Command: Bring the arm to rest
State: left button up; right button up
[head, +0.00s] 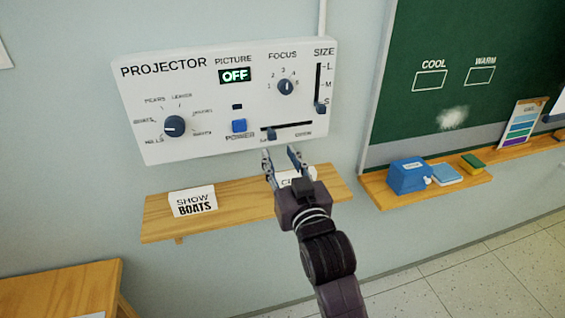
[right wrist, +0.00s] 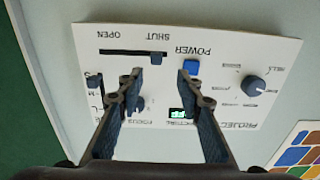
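My right gripper (head: 281,154) is raised just in front of the lower edge of the white projector panel (head: 200,82). Its two fingers are apart with nothing between them; they also show open in the right wrist view (right wrist: 160,76), with the panel beyond. The panel has a picture knob (head: 174,126), a blue power button (head: 239,126), a focus knob (head: 286,87), a size slider (head: 320,107) low near S, and a shutter slider (head: 271,134) at the SHUT end. The picture display (head: 235,75) reads OFF. My left gripper is not in view.
A wooden shelf (head: 240,208) under the panel holds a SHOW BOATS card (head: 193,201) and a second card (head: 297,177) partly hidden by my gripper. At right, a chalkboard ledge (head: 400,197) carries a blue box (head: 408,176). A wooden table (head: 60,292) stands lower left.

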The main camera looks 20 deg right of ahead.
jog(key=shift+s, duration=0.85)
jog(key=shift+f, duration=0.1)
jog(key=s+d+f+g, duration=0.1)
jog(key=s+f+g, duration=0.4)
jog(key=f, duration=0.5)
jog(key=s+d+f+g, duration=0.2)
jog(key=s+f, duration=0.4)
jog(key=f, duration=0.3)
jog(key=s+d+f+n+g, duration=0.1)
jog(key=s+f+g, duration=0.35)
jog(key=s, duration=0.45)
jog(key=s+d+f+n+g, duration=0.1)
jog(key=s+f+g, duration=0.2)
jog(key=s+f, duration=0.45)
jog(key=s+f+g+b, duration=0.1)
jog(key=s+f+b, duration=0.15)
jog(key=f, duration=1.25)
jog(key=s+f+b, duration=0.2)
jog(key=s+f, duration=0.1)
jog(key=f, duration=1.3)
jog(key=s+d+f+g+b, duration=0.1)
jog(key=s+d+f+b, duration=0.2)
jog(key=s+f, duration=1.3)
notch_tip(320, 180, down, 2)
jog(key=shift+f, duration=0.2)
